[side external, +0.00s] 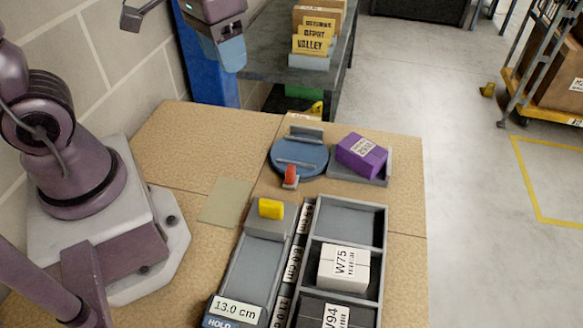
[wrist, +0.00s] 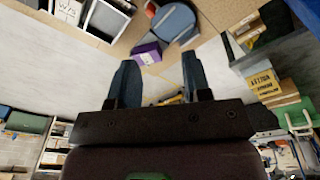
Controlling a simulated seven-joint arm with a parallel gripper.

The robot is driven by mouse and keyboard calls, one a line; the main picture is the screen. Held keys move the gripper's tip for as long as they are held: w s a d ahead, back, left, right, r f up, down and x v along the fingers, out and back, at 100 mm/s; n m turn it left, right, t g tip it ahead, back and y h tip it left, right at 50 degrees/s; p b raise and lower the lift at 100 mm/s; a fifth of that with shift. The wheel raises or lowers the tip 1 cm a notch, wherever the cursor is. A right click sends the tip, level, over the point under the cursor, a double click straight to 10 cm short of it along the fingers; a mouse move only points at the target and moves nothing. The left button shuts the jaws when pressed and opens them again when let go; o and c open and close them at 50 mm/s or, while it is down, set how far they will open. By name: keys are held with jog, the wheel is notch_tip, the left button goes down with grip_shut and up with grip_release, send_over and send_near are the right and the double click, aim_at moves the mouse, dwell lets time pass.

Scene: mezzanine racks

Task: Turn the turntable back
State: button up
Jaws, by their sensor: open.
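The turntable (side external: 299,158) is a round blue disc near the back of the wooden table, with a grey upright plate at its far edge and a grey bar across its near part. It also shows at the top of the wrist view (wrist: 172,24). My gripper (side external: 231,56) is high up, behind and left of the turntable in the side view, touching nothing. In the wrist view its two blue-grey fingers (wrist: 160,78) are spread apart with nothing between them. A small red piece (side external: 291,173) on a grey base stands at the disc's near edge.
A purple labelled box (side external: 361,154) sits tilted on a grey tray (side external: 374,180) right of the turntable. In front are a grey chute (side external: 240,277) with a yellow block (side external: 271,208) and a rack (side external: 349,212) holding labelled boxes. A dark shelf with yellow signs (side external: 312,45) stands behind.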

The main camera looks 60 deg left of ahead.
aim_at(291, 167)
jog(key=w+f+n+g+h, duration=0.3)
jog(key=w+f+n+g, duration=0.35)
jog(key=w+f, duration=0.7)
jog(key=shift+n+t, duration=0.65)
jog(key=shift+t, duration=0.2)
jog(key=x, duration=1.4)
jog(key=shift+s+f, duration=0.2)
jog(key=shift+s, duration=0.3)
grip_shut()
